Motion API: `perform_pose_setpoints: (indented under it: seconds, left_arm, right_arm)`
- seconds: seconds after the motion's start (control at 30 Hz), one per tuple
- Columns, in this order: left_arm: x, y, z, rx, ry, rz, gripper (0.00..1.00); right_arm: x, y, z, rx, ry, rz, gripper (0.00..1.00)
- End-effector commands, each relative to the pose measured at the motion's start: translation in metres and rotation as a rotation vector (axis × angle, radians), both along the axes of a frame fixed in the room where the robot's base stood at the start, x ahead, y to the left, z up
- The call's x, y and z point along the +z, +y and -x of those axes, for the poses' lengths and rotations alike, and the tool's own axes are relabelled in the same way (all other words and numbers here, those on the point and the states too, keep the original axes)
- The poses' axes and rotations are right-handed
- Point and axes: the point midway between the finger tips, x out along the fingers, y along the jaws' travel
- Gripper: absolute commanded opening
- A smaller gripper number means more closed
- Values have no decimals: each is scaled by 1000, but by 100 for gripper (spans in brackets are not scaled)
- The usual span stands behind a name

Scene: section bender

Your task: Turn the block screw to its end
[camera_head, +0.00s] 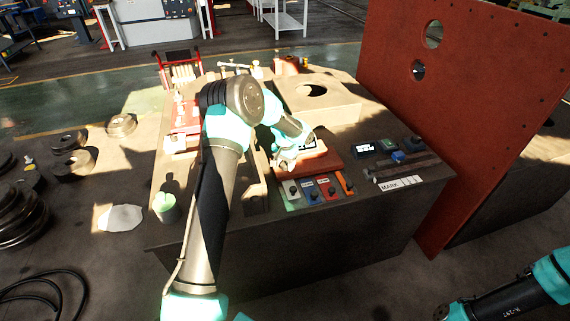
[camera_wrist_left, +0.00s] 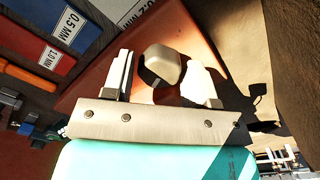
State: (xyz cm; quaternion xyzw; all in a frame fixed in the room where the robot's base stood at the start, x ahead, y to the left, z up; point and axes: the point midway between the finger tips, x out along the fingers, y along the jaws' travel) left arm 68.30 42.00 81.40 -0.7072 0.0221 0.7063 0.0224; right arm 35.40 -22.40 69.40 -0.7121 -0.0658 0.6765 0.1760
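A pale rounded knob (camera_wrist_left: 162,65) stands up over a red-orange block (camera_wrist_left: 165,25) in the left wrist view; it looks like the head of the block screw, though its shaft is hidden. My left gripper (camera_wrist_left: 162,80) is open, with one finger on each side of the knob and a gap showing at least on the left. In the head view my left gripper (camera_head: 287,160) is low at the left end of the red-orange block (camera_head: 322,160), and my wrist hides the knob. Of my right arm only a part shows at the bottom right; its fingers cannot be made out.
Gauge blocks with coloured labels (camera_head: 308,192) lie in front of the red-orange block. A dark rail (camera_head: 405,168) and a blue knob (camera_head: 398,156) are to the right. A tall red plate (camera_head: 465,90) stands beyond the bench's right edge. A green-topped cylinder (camera_head: 165,205) stands at the left corner.

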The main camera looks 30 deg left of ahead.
Motion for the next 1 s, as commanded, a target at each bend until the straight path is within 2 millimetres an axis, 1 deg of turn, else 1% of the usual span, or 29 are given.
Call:
perform_pose_setpoints:
  seconds: [0.27,0.43,0.57,1.0]
  left_arm:
    - [1,0,0,0,0,0,53]
    - [14,0,0,1,0,-1,53]
    - [33,0,0,0,-2,-1,53]
    - [117,0,0,0,-3,-1,53]
  right_arm:
    - [0,0,0,0,0,0,57]
    - [0,0,0,0,0,0,57]
    - [0,0,0,0,0,0,57]
    - [0,0,0,0,0,0,57]
